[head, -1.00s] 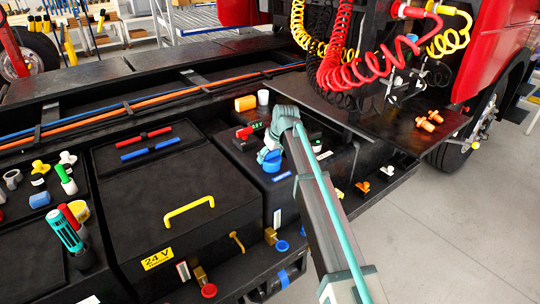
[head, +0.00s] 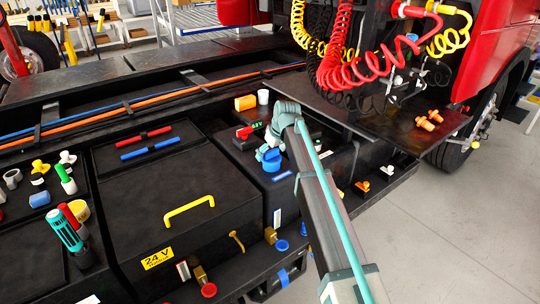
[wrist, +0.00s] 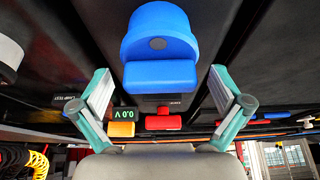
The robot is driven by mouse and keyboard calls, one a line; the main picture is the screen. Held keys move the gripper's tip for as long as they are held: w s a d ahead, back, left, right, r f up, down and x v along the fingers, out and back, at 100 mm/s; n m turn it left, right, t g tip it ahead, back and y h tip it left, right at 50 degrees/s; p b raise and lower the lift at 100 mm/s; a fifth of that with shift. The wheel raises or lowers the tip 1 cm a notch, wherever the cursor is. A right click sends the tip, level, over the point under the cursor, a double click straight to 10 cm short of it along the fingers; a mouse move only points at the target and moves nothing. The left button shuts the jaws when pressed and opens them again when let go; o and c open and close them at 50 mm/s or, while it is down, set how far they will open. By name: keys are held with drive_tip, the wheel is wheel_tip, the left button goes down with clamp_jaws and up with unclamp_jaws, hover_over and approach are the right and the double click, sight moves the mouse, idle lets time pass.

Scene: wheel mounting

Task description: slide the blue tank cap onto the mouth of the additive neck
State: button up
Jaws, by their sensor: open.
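The blue tank cap (head: 271,160) stands at the near side of the black box right of the middle. It also shows large at the top middle of the wrist view (wrist: 160,35), with its block-shaped grip facing me. My gripper (wrist: 160,80) is open, with one finger on each side of the cap's grip and visible gaps to it.
A red rocker (head: 245,132) and a small meter reading 0.0 V (wrist: 125,114) are close by. An orange block (head: 245,103) and a white cup (head: 263,97) stand behind. A yellow handle (head: 189,210) rises from the lid at left. Coiled hoses (head: 345,70) hang at upper right.

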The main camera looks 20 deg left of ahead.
drive_tip(key=v, duration=1)
drive_tip(key=shift+d+r, duration=0.15)
drive_tip(key=shift+r, duration=0.15)
drive_tip(key=shift+s, duration=0.15)
drive_tip(key=s+d+f+m+h, duration=0.1)
drive_tip(key=s+d+f+m, duration=0.25)
drive_tip(key=d+f, duration=1.05)
drive_tip(key=s+d+f+m+h, duration=0.1)
drive_tip(key=s+d+f+m, duration=0.3)
drive_tip(key=d+f, duration=0.95)
drive_tip(key=s+d+f+m+g+h, duration=0.1)
drive_tip(key=s+d+f+m+g, duration=0.1)
drive_tip(key=s+d+f, duration=0.75)
drive_tip(key=s+d+f+m, duration=0.2)
drive_tip(key=s+d+f, duration=0.1)
drive_tip(key=s+d, duration=0.65)
drive_tip(key=s+f+g, duration=0.2)
drive_tip(key=s+f, duration=0.4)
drive_tip(key=s, duration=0.3)
drive_tip(key=s+f+g, duration=0.2)
drive_tip(key=s+f, duration=0.4)
drive_tip(key=s, duration=0.4)
drive_tip(key=s+a+f+g, duration=0.1)
drive_tip(key=s+f+g, duration=0.2)
drive_tip(key=s+f, duration=0.3)
drive_tip(key=s, duration=0.3)
drive_tip(key=shift+s+f+h, duration=0.3)
drive_tip(key=shift+s+f, duration=0.05)
